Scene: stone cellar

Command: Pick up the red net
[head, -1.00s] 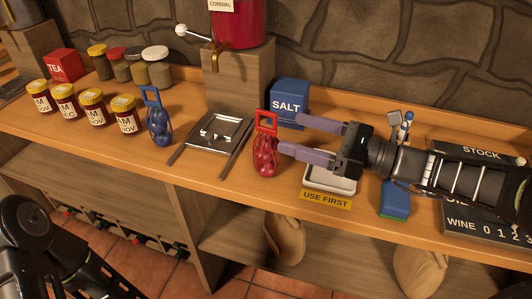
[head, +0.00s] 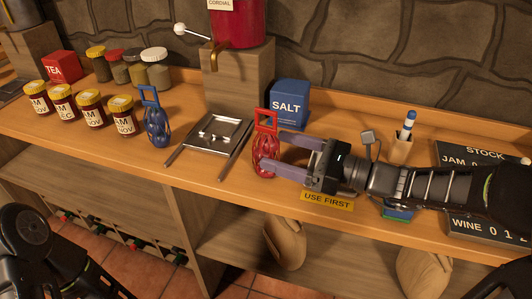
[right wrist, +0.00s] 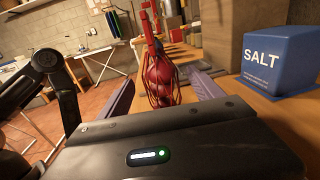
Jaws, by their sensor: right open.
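The red net (head: 265,150) stands upright on the wooden counter, a mesh bag of round red things with a red loop handle on top. My right gripper (head: 280,153) is open, coming from the right, its purple fingers pointing left at the net. In the right wrist view the red net (right wrist: 160,75) shows ahead between the two fingers (right wrist: 162,95). Whether the fingers touch it I cannot tell. My left arm's dark links show at the lower left of the head view; its gripper is not in view.
A blue net (head: 157,122) stands to the left, past a metal tray (head: 212,142). The blue salt box (head: 289,105) stands close behind the right gripper. A "USE FIRST" label (head: 327,201) is on the counter's front edge. Jam jars (head: 92,110) stand farther left.

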